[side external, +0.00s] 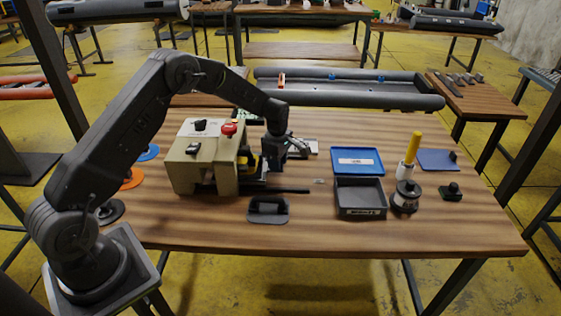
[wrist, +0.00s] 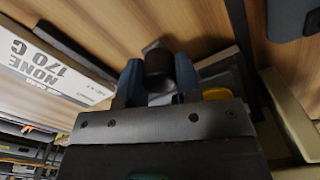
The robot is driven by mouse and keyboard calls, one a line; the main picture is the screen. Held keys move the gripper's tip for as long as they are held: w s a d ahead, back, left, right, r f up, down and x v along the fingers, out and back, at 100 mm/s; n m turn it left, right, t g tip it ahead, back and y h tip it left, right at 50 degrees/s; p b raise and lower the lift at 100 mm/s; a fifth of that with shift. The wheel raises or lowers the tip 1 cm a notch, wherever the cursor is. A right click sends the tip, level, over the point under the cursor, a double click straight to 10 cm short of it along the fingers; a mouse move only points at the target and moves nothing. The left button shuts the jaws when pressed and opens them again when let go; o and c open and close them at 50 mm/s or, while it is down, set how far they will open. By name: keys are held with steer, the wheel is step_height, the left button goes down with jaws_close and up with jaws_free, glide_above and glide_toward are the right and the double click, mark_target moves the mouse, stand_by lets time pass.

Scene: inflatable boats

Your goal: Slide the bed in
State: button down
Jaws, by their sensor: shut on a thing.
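A beige machine (side external: 203,168) with a red button on top stands left of centre on the wooden table; its beige side also shows in the wrist view (wrist: 290,115). A dark, low bed-like part with a yellow piece sticks out of its right side, mostly hidden by my arm. My gripper (side external: 273,168) is low, just right of the machine, pointing down. In the wrist view its blue-tipped fingers (wrist: 158,78) are shut on a dark round knob (wrist: 158,60). I cannot tell how the knob joins the bed.
A dark handled block (side external: 268,211) sits in front. The table's front right is clear.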

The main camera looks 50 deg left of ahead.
mark_target(267, 167)
steer(key=shift+s+a, duration=1.05)
steer(key=shift+a, duration=0.05)
steer(key=c, duration=1.1)
jaws_free()
steer(key=shift+r, duration=0.2)
step_height(267, 167, up, 14)
steer(key=shift+f, duration=0.25)
